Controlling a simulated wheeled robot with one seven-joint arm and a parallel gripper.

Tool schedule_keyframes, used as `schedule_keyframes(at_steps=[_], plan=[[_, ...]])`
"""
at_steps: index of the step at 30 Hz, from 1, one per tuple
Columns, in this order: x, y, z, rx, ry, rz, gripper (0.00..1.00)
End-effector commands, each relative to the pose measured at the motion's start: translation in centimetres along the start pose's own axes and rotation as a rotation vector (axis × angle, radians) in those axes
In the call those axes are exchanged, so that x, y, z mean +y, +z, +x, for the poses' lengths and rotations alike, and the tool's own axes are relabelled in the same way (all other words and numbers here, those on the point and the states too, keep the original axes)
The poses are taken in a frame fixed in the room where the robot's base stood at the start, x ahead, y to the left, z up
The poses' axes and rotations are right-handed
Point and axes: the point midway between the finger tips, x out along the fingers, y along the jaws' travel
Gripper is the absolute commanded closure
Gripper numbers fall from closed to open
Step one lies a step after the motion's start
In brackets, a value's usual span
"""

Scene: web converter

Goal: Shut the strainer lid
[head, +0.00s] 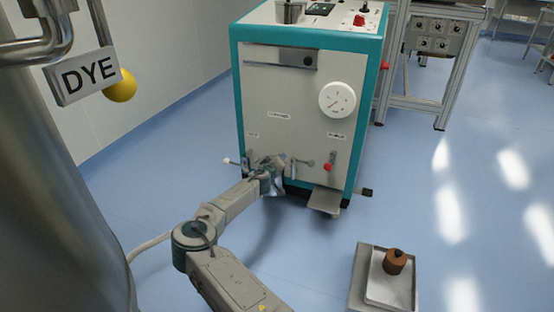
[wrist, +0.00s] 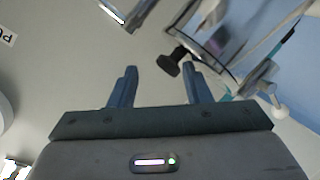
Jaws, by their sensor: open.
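In the wrist view, my gripper (wrist: 160,70) is open, with nothing held between its fingers. A black knob (wrist: 171,64) shows in the gap between the fingertips, closer to the right finger; I cannot tell whether it touches. The knob joins a round, shiny rim that looks like the strainer lid (wrist: 210,45), angled away from the machine's front. How far the lid stands open is unclear. In the head view, my gripper (head: 272,172) is at the low front of the teal-edged machine (head: 285,120) and hides most of the strainer.
Pipes and a lever with a white knob (head: 228,161) flank the gripper. A red-handled valve (head: 328,166) and a small ledge (head: 325,201) are to the right. A brown weight (head: 394,262) stands on a low stand. Blue floor is open at right.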

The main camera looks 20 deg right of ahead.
Motion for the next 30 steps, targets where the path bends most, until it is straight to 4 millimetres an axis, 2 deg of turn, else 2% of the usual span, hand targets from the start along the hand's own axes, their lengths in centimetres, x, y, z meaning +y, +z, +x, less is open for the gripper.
schedule_keyframes(at_steps=[1, 6, 12, 30], plan=[[-0.5, 0.9, -1.0, -0.017, -0.004, -0.011, 0.5], [-0.5, 0.1, -3.6, -0.005, -0.008, -0.009, 0.5], [0.0, -0.1, -5.4, 0.0, -0.002, 0.0, 0.5], [0.2, -0.3, -5.8, 0.005, -0.001, 0.004, 0.5]])
